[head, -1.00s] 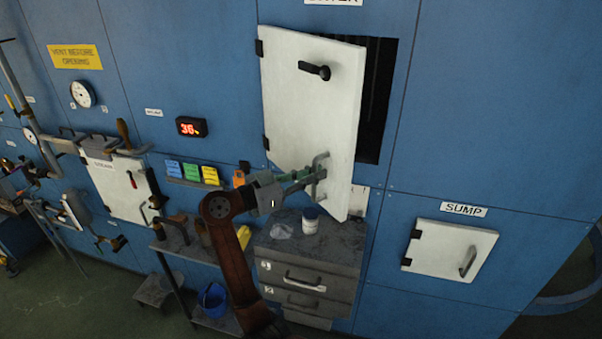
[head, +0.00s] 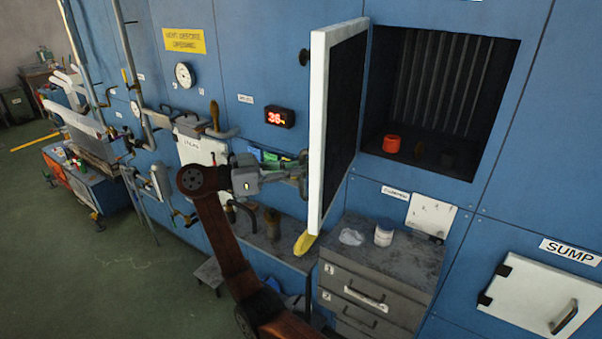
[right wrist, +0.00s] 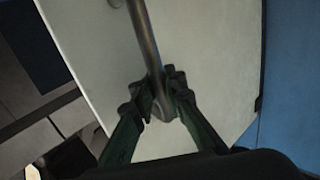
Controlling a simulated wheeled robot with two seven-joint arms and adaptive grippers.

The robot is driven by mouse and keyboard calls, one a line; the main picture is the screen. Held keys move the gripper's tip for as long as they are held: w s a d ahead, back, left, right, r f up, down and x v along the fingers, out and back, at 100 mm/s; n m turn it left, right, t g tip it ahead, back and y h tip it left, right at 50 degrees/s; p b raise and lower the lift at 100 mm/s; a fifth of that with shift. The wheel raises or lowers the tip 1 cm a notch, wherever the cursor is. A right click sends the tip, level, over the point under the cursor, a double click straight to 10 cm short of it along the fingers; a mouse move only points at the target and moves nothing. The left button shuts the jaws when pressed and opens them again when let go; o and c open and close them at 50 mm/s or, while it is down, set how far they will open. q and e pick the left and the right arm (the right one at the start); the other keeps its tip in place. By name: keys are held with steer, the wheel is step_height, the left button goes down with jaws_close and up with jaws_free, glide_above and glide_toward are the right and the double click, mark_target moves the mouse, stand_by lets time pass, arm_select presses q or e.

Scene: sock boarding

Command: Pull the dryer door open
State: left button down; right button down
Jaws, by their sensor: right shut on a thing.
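The white dryer door (head: 324,120) stands swung far out from the blue wall, almost edge-on in the head view, with its dark inner face toward the opening. The dryer's dark opening (head: 450,75) is exposed, with ribbed back wall. My right gripper (head: 298,174) is at the lower outer side of the door. In the right wrist view its green fingers (right wrist: 160,97) are closed around the door's grey bar handle (right wrist: 148,45), with the pale door face (right wrist: 205,70) behind. My left gripper is in neither view.
An orange-red container (head: 391,144) and small dark items sit inside the dryer. Below is a grey drawer cabinet (head: 370,280) with a white jar (head: 384,235) on top. A shut sump hatch (head: 535,298) is at lower right.

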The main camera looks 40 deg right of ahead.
steer(key=shift+w+a+f, duration=0.1)
steer(key=shift+w+a, duration=0.05)
steer(key=shift+w, duration=0.2)
steer(key=c, duration=2)
jaws_free()
steer(key=shift+a, duration=0.2)
steer(key=shift+c, duration=0.2)
steer(key=shift+o, duration=0.3)
steer(key=shift+d, duration=0.15)
steer(key=v, duration=1.2)
